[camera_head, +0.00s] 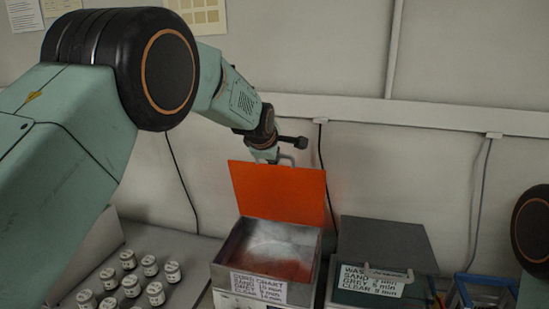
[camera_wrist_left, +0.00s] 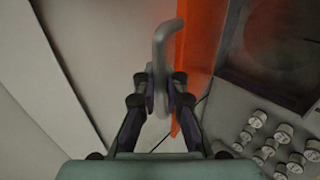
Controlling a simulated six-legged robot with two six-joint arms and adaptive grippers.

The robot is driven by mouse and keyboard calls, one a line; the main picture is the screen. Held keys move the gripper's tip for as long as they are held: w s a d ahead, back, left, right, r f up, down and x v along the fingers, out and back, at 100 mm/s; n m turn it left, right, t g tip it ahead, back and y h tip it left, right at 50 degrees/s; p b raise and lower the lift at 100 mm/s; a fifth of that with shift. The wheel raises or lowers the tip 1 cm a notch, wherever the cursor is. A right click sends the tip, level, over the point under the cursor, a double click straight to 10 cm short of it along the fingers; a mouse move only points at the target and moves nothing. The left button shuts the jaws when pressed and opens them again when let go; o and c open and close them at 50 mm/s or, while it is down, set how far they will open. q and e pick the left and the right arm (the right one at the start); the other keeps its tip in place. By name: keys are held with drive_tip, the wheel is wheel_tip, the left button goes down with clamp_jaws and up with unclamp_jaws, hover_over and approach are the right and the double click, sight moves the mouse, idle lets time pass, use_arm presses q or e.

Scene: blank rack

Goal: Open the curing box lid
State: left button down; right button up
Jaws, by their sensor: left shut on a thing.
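The curing box (camera_head: 265,264) is a metal box with a white label on its front, at the bottom centre of the head view. Its orange lid (camera_head: 279,194) stands upright at the box's back edge, so the inside shows. The lid is seen nearly edge-on in the left wrist view (camera_wrist_left: 200,55). My left gripper (camera_head: 272,158) is behind the lid's top edge. In the left wrist view its fingers (camera_wrist_left: 160,88) are shut on the grey lid handle (camera_wrist_left: 161,50). My right gripper is not in view; only part of my right arm shows at the right edge.
A dark-lidded box (camera_head: 385,246) with a label and handle stands right of the curing box. Several small labelled jars (camera_head: 131,286) stand on the bench at left. A blue-framed container (camera_head: 486,291) is at lower right. Cables hang on the wall behind.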

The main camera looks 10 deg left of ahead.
use_arm(q)
drive_tip(key=shift+w+r, duration=0.25)
drive_tip(key=shift+r, duration=0.1)
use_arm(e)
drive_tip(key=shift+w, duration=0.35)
use_arm(q)
drive_tip(key=c, duration=1.4)
unclamp_jaws()
drive_tip(key=shift+s, duration=0.2)
drive_tip(key=shift+c, duration=0.2)
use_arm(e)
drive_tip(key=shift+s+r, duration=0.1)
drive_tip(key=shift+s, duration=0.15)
use_arm(q)
drive_tip(key=shift+f, duration=0.1)
drive_tip(key=v, duration=1.2)
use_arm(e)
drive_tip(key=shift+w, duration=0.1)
